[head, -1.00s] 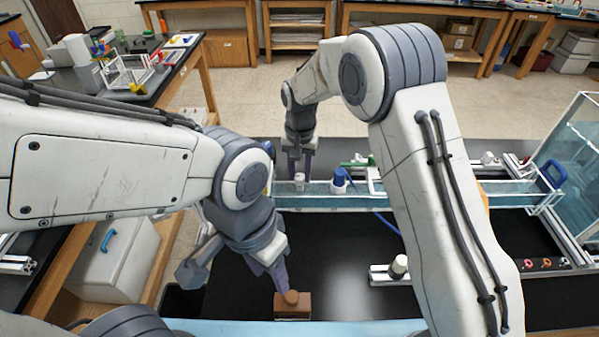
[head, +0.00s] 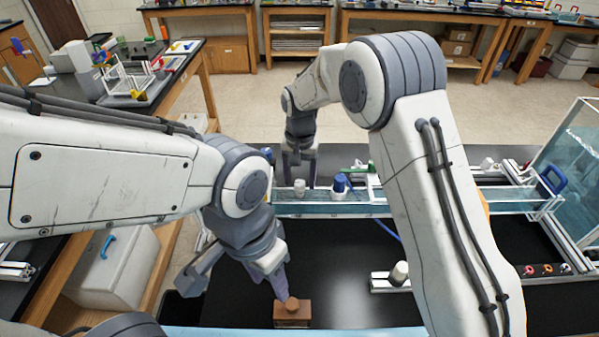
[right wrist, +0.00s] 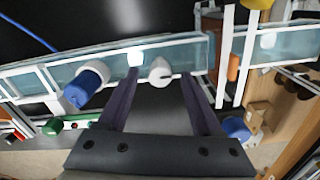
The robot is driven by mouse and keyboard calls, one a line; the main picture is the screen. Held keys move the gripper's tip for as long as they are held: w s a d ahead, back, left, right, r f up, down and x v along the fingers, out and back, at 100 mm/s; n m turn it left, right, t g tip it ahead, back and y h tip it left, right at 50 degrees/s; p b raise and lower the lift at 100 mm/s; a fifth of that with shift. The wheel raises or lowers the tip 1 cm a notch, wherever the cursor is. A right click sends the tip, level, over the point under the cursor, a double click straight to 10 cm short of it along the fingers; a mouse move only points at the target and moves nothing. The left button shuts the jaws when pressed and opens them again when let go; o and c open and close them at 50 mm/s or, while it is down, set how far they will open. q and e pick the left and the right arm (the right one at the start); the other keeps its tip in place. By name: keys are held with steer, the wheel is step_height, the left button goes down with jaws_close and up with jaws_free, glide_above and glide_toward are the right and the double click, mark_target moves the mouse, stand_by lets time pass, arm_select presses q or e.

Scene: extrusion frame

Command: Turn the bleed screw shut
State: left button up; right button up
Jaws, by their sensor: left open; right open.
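A white round knob with a dark slot in its face (right wrist: 160,72), apparently the bleed screw, sits on the long clear channel. It also shows in the head view (head: 299,187) on the channel's near side. My right gripper (right wrist: 162,80) is open, with one finger on each side of the knob. I cannot tell whether the fingers touch it. In the head view the right gripper (head: 299,176) is at the channel, just behind the knob. My left gripper (head: 237,290) is open and empty, low over the black bench, one finger close to a brown block.
The brown block with a round top (head: 292,313) sits at the near edge. A blue cap (head: 340,183) stands right of the knob, close to my right gripper. A white fitting on a rail (head: 398,274) is farther right. The black bench between is clear.

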mark_target(300, 182)
step_height(300, 182, up, 10)
steer(key=b, duration=0.2)
steer(key=shift+r+b, duration=0.2)
steer(key=shift+b, duration=0.15)
